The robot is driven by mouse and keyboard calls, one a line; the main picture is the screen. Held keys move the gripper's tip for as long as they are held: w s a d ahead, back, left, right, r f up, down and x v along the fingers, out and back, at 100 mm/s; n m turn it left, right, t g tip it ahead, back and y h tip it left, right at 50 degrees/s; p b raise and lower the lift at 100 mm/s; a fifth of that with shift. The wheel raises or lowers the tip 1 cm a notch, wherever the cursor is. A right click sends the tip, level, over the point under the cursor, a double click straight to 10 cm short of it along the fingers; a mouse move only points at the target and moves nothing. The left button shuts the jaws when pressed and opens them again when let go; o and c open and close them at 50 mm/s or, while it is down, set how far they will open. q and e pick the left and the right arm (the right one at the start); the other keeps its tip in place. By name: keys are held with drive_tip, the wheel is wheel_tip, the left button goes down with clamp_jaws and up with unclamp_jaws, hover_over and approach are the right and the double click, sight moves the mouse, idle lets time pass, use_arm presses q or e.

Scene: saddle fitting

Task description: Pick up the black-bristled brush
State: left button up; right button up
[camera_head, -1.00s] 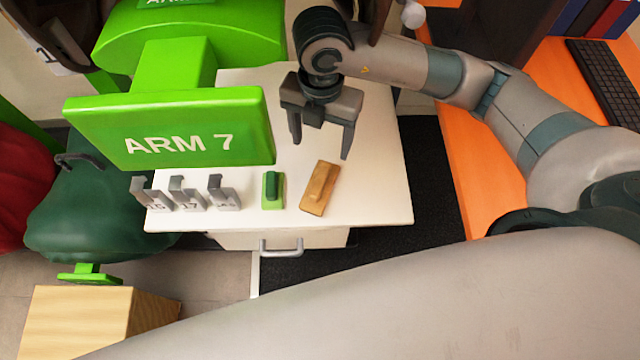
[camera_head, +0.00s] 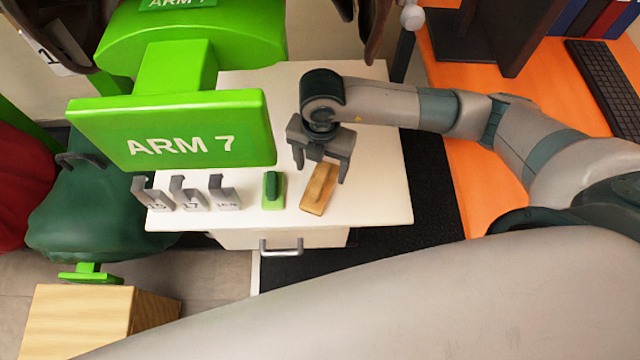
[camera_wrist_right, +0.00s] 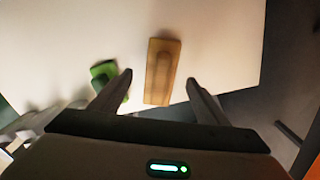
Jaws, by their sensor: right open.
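A wooden brush (camera_head: 315,198) lies on the white table top (camera_head: 375,195), with a raised grip along its back. A smaller green brush (camera_head: 272,192) lies just left of it. The bristles of both are hidden, so I cannot see their colour. My right gripper (camera_head: 321,172) is open and empty above the wooden brush, pointing down. In the right wrist view, the wooden brush (camera_wrist_right: 162,72) shows between the open fingers (camera_wrist_right: 158,77), and the green brush (camera_wrist_right: 104,72) is partly behind the left finger. My left gripper is not in view.
Several metal number holders (camera_head: 186,193) stand left of the brushes. A green "ARM 7" block (camera_head: 180,130) rises at the left of the table. An orange desk (camera_head: 450,150) with a keyboard (camera_head: 605,90) is at the right. The table's right part is clear.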

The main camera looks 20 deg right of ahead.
sight(321, 177)
drive_tip(key=shift+s+f, duration=0.1)
drive_tip(key=shift+f, duration=0.4)
drive_tip(key=f, duration=0.3)
drive_tip(key=shift+s+a+p, duration=0.1)
drive_tip(key=shift+s+p, duration=0.1)
drive_tip(key=shift+p, duration=0.2)
drive_tip(key=shift+f, duration=0.6)
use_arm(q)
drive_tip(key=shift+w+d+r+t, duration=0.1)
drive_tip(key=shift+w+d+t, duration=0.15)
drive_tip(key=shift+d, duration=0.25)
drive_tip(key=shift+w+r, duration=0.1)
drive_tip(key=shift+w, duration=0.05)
use_arm(e)
drive_tip(key=c, duration=1.3)
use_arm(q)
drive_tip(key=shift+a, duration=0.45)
use_arm(e)
drive_tip(key=shift+c, duration=0.3)
drive_tip(key=shift+r, duration=0.1)
